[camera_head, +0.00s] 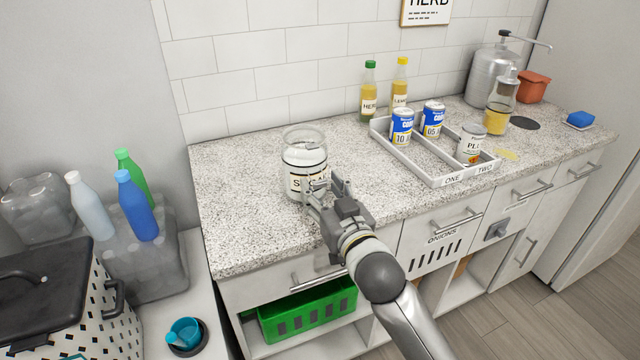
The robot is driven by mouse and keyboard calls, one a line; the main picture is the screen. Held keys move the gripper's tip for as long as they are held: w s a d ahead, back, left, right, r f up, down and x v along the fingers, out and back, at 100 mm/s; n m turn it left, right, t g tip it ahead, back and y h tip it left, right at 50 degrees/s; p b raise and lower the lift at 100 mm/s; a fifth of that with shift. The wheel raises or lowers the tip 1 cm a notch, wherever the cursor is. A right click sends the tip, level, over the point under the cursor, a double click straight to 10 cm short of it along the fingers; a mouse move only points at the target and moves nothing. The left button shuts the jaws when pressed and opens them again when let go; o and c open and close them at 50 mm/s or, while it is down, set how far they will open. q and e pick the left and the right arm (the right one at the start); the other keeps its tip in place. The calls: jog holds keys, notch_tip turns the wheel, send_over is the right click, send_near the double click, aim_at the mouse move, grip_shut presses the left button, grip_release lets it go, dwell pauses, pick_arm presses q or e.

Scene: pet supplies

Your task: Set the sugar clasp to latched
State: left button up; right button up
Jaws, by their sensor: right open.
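The sugar jar (303,158) is a clear glass jar with white contents and a label that reads partly as sugar. It stands upright near the front left of the speckled counter. My right gripper (322,188) is open at the front right of the jar, with its fingers close to the label and the jar's lower side. I cannot tell whether they touch the glass. The gripper covers part of the label. The clasp is too small and too hidden to make out, so its state does not show. My left gripper is not in view.
A divided grey tray (437,178) with several cans stands right of the jar. Two bottles (368,92) stand behind it. A metal dispenser (491,75) is at the back right. The speckled counter (240,200) is clear left of the jar. Drawer handles stick out in front.

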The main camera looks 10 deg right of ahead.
aim_at(317, 176)
jog(key=shift+x, duration=0.9)
jog(key=c, duration=1)
jog(key=shift+r+p, duration=0.2)
jog(key=shift+p, duration=0.3)
jog(key=shift+c, duration=0.2)
notch_tip(317, 176, up, 2)
jog(key=g+h+p, duration=0.1)
jog(key=g+p, duration=0.2)
jog(key=p, duration=0.7)
jog(key=g+p, duration=0.3)
jog(key=p, duration=0.8)
jog(key=shift+s+r+h, duration=0.1)
jog(key=shift+r+h, duration=0.05)
jog(key=shift+h, duration=0.25)
jog(key=shift+g+p, duration=0.4)
jog(key=shift+p, duration=0.8)
